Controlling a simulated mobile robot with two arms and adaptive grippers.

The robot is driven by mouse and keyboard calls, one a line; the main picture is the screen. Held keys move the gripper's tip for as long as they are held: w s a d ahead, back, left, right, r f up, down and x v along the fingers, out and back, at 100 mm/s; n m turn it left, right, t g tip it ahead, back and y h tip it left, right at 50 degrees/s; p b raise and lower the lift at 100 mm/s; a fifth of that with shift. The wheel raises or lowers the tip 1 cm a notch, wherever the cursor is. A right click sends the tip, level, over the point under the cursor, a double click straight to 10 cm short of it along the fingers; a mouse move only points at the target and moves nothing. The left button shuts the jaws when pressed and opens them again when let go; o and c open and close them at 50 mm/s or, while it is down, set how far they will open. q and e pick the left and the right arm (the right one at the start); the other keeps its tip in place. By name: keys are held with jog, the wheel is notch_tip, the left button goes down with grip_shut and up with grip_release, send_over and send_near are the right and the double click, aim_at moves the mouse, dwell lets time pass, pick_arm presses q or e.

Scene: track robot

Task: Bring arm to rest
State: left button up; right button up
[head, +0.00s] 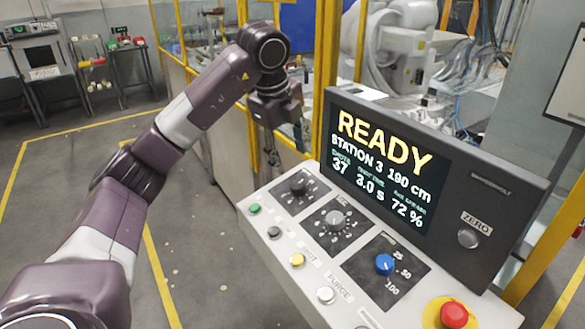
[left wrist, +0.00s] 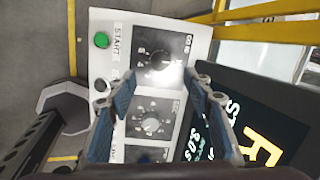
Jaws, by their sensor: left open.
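My left arm comes in from the lower left in the head view, bent at the elbow, with its left gripper (head: 272,150) pointing down beyond the far left corner of the control panel (head: 285,240). In the left wrist view the left gripper (left wrist: 160,95) shows two blue-padded fingers spread apart with nothing between them. Behind the fingers lie the panel's black dials and a green START button (left wrist: 101,40). The gripper appears to be above the panel and apart from it. My right gripper is in neither view.
The screen (head: 380,165) reads READY, STATION 3, 190 cm. The panel carries a blue knob (head: 385,264), a red button (head: 454,314) and several small buttons. Yellow fence posts (head: 326,75) stand behind it. A white machine arm (head: 400,40) is beyond the fence.

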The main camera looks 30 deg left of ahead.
pick_arm(q)
jog(key=shift+v, duration=1)
